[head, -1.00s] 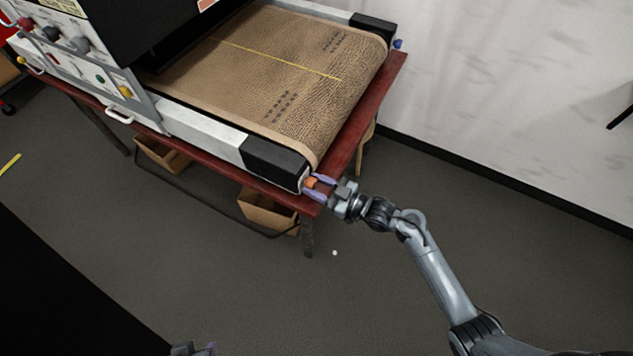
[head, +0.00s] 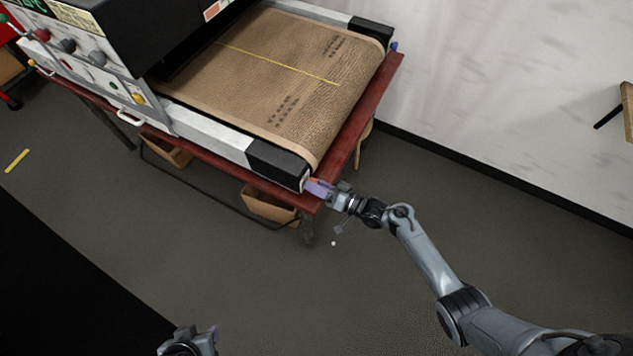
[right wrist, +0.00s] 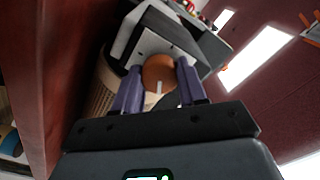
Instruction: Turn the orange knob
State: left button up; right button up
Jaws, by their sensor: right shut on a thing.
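The orange knob (right wrist: 158,72) is on the end face of the conveyor machine, at its near corner. In the right wrist view it sits between the two purple fingers of my right gripper (right wrist: 160,84), which is shut on it. A pale mark shows on the knob's face. In the head view my right gripper (head: 317,188) is at the machine's corner, and only a sliver of the orange knob (head: 313,180) shows past the fingers. My left gripper (head: 203,341) is at the bottom edge, away from the machine, partly cut off; its opening is unclear.
The conveyor belt (head: 262,82) is brown with a yellow line. The machine stands on a red table (head: 352,130). A control panel (head: 85,60) with other knobs is at upper left. Cardboard boxes (head: 268,207) sit under the table. The floor in front is clear.

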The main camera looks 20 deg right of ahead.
jog(key=m+p, duration=0.1)
jog(key=m, duration=0.1)
jog(key=shift+r+m, duration=0.15)
jog(key=shift+m, duration=0.15)
jog(key=shift+m+p, duration=0.45)
jog(key=shift+m, duration=0.75)
jog(key=o, duration=1.1)
jog(key=shift+c, duration=0.2)
jog(key=shift+d, duration=0.1)
